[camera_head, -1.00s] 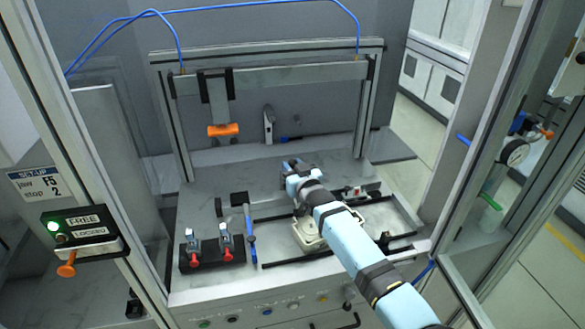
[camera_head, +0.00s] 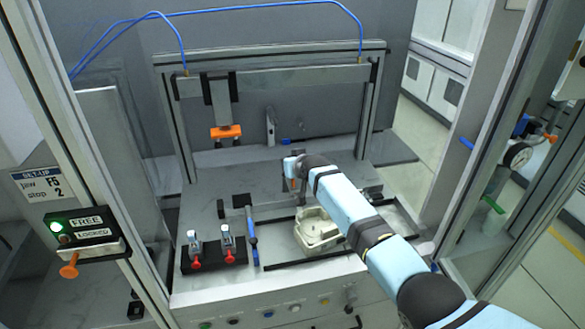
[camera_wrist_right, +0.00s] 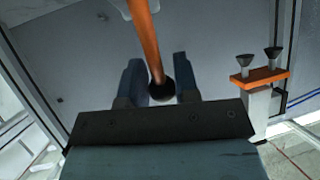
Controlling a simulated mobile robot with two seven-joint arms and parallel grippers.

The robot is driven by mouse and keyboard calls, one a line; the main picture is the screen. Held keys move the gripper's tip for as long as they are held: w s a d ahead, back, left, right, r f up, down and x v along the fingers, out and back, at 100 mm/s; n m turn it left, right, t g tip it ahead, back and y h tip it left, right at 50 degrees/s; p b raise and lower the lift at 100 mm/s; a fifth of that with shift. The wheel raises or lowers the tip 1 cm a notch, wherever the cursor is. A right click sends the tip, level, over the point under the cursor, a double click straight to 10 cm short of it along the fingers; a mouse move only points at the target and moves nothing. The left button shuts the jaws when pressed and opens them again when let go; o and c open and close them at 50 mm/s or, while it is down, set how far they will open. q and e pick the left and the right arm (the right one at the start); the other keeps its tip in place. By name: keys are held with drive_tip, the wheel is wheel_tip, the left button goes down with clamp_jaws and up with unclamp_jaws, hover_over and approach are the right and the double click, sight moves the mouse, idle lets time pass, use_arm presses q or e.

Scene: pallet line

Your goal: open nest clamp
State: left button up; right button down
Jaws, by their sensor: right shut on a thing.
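My right gripper (camera_wrist_right: 158,88) is shut on an orange clamp handle (camera_wrist_right: 148,38) with a dark rounded end. In the head view, my right gripper (camera_head: 291,172) is above the back left side of the nest area, and only a small bit of orange shows beneath it. A pale cast part (camera_head: 317,229) lies in the nest in front of the gripper. The rest of the clamp is mostly hidden by my right arm. My left gripper is not in view.
An orange press foot (camera_head: 226,132) hangs from the gantry at the back; it also shows in the wrist view (camera_wrist_right: 259,76). A FREE/LOCKED box (camera_head: 84,231) is on the left post.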

drive_tip(key=shift+w+a+f+g+h+b, duration=0.1)
drive_tip(key=shift+w+f+g+h+b, duration=0.2)
drive_tip(key=shift+w+f+g+b, duration=0.25)
drive_tip(key=shift+s+r, duration=0.15)
drive_tip(key=c, duration=1.2)
unclamp_jaws()
drive_tip(key=shift+s+r+p, duration=0.25)
drive_tip(key=shift+r+p, duration=0.05)
drive_tip(key=v, duration=1.3)
